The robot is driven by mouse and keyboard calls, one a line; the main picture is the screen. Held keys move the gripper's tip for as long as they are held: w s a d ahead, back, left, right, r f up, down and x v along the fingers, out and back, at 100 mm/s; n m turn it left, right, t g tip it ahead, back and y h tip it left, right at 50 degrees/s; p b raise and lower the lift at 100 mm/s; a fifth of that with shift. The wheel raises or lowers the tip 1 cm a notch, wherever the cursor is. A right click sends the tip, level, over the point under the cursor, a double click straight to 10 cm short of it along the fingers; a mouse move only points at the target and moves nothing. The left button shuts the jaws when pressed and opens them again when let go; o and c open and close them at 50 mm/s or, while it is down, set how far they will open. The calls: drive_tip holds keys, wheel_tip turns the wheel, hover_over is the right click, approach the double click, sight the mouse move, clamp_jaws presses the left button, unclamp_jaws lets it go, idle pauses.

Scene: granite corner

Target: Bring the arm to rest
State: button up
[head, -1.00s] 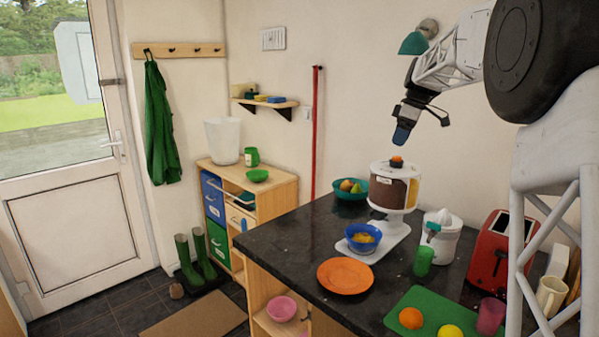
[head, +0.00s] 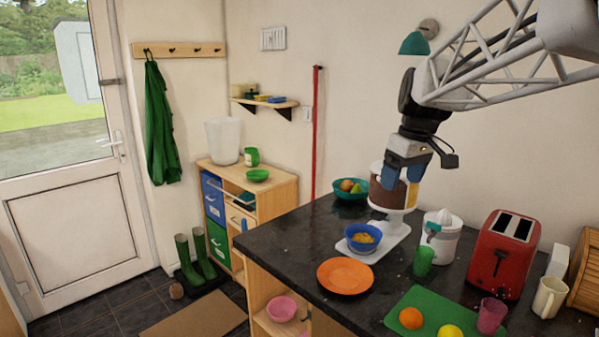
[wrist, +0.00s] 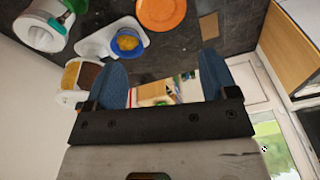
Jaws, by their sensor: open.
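My gripper (head: 403,174) hangs from my arm over the back of the dark counter, with its blue fingers pointing down. In the head view it overlaps the cereal dispenser (head: 401,195) and hides much of its upper part. Whether it touches the dispenser is hard to tell in that view. In the wrist view the two blue fingers of my gripper (wrist: 163,65) stand wide apart with nothing between them.
The dark counter (head: 307,231) holds a blue bowl (head: 362,247) of yellow food, an orange plate (head: 345,276), a fruit bowl (head: 341,196), a juicer (head: 441,247), a green cup (head: 423,262), a red toaster (head: 503,255) and a green board (head: 408,299). A wall lamp (head: 414,43) is above.

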drive_tip(key=s+a+f+m, duration=0.1)
drive_tip(key=s+f, duration=0.4)
drive_tip(key=s, duration=0.5)
drive_tip(key=s+a+f+m+h, duration=0.1)
drive_tip(key=s+f+m, duration=0.2)
drive_tip(key=s, duration=0.7)
drive_tip(key=s+a+f+m+t, duration=0.1)
drive_tip(key=s+f+m, duration=0.1)
drive_tip(key=s+f, duration=0.6)
drive_tip(key=shift+s+a+m, duration=0.3)
drive_tip(key=shift+s+a, duration=0.05)
drive_tip(key=shift+s, duration=0.7)
drive_tip(key=shift+h, duration=0.3)
